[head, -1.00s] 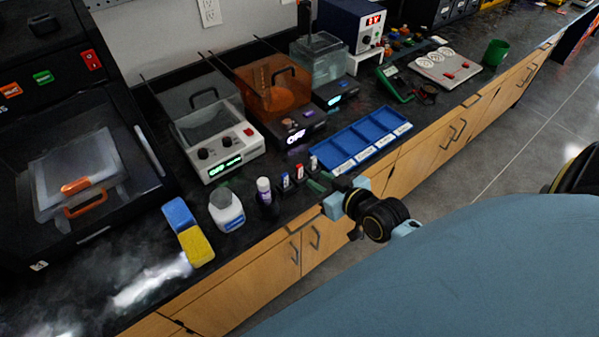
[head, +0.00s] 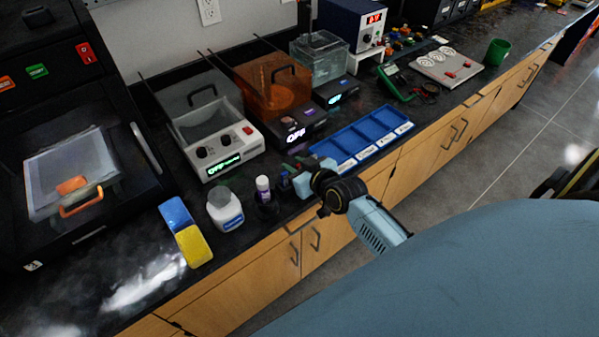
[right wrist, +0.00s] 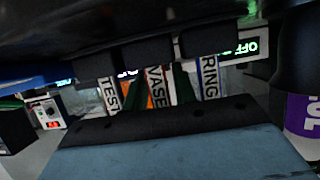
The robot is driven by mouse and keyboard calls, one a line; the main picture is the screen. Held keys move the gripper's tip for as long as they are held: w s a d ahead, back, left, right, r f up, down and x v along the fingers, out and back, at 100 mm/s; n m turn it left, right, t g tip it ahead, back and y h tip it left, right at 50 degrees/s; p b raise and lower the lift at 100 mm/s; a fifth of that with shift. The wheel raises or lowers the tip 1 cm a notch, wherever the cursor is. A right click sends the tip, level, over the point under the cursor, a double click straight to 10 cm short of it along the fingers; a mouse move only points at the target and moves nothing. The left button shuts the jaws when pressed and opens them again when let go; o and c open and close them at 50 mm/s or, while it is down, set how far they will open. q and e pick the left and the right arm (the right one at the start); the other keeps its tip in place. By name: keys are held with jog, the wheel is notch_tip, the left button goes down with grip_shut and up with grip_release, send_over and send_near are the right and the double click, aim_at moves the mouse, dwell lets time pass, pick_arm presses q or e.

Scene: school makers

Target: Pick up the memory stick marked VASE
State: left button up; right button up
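The memory stick marked VASE (right wrist: 157,88) stands upright in the right wrist view, between a stick marked TEST (right wrist: 109,94) and one marked RING (right wrist: 209,78). My right gripper (right wrist: 160,92) has its two green fingers apart, one on each side of the VASE stick. I cannot tell whether they touch it. In the head view my right gripper (head: 294,170) is at the row of sticks near the counter's front edge and mostly hides them. My left gripper is not in view.
A purple-labelled bottle (head: 263,186) stands close beside the sticks, with a white jar (head: 225,211) further left. A blue compartment tray (head: 341,152) lies to the right. Machines (head: 222,148) with clear and orange tanks stand behind. A blue-and-yellow block (head: 186,232) is at the left.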

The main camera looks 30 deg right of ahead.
grip_shut()
jog(key=shift+r, duration=0.1)
